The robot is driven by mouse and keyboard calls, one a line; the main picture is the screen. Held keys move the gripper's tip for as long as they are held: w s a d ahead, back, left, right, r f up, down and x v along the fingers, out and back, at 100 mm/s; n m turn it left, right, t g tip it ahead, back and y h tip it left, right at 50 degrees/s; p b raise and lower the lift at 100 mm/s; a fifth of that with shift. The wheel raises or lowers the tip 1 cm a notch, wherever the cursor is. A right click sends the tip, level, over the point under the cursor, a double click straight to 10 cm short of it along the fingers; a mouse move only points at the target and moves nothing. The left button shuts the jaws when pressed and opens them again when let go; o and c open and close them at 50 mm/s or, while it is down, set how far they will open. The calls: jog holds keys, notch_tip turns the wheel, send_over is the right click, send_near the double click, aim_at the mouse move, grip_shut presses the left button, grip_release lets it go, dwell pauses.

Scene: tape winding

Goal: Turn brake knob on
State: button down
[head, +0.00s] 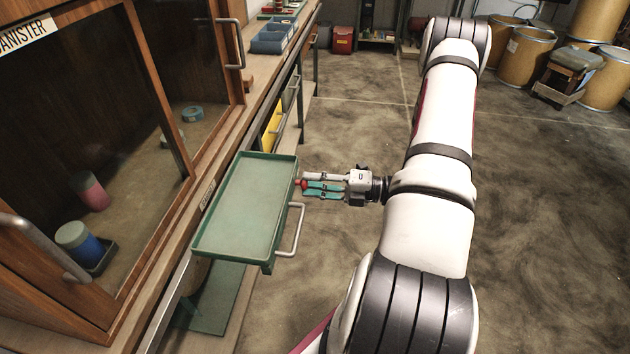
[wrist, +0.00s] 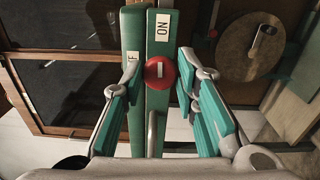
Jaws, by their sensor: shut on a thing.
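The red round brake knob (wrist: 159,72) sits on the green tray's edge and carries a short white mark. An ON label (wrist: 162,28) is above it in the wrist view. Another label (wrist: 131,66), showing only an F, is to its left, partly hidden by a finger. My gripper (head: 308,185) is shut on the knob, with one finger on each side of it. In the head view the knob (head: 301,184) shows as a small red spot at the fingertips.
The green tray (head: 243,200) juts out from the bench, with a metal handle (head: 294,232) below my gripper. A wood and glass cabinet (head: 110,130) stands left. A blue bin (head: 270,38) is on the bench farther back.

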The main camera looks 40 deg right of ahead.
jog(key=shift+m, duration=0.4)
jog(key=c, duration=1.3)
grip_release()
jog(key=v, duration=1.2)
